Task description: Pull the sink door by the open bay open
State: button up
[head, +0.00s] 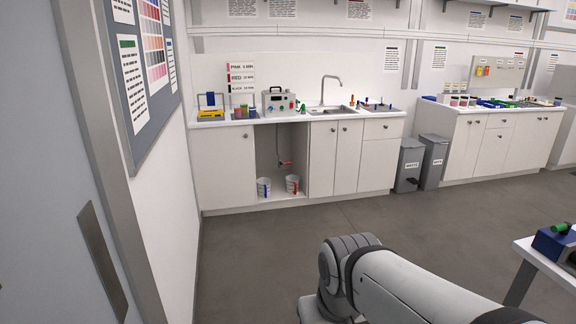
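The sink door by the open bay (321,162) is a white cabinet door in the head view, just right of the bay and below the sink (332,110). It looks shut, with a small dark knob near its upper right corner. A second white door (347,158) adjoins it on the right and also looks shut. The open bay (267,160) has no door across it and shows a pipe with a red part. My arm reaches in from the lower right, well short of the cabinets. My gripper is not in view.
Two buckets (264,188) (292,184) stand in the bay. Grey bins (409,165) (433,160) stand right of the cabinets. A table corner (540,258) is at lower right. A wall and door frame run along the left. The floor (270,265) before the cabinets is clear.

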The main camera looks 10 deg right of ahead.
aim_at(323, 133)
jog(key=i, duration=2.25)
jog(key=z, duration=0.3)
jog(key=i, duration=1.6)
jog(key=z, duration=0.6)
jog(key=i, duration=1.95)
jog(key=z, duration=0.3)
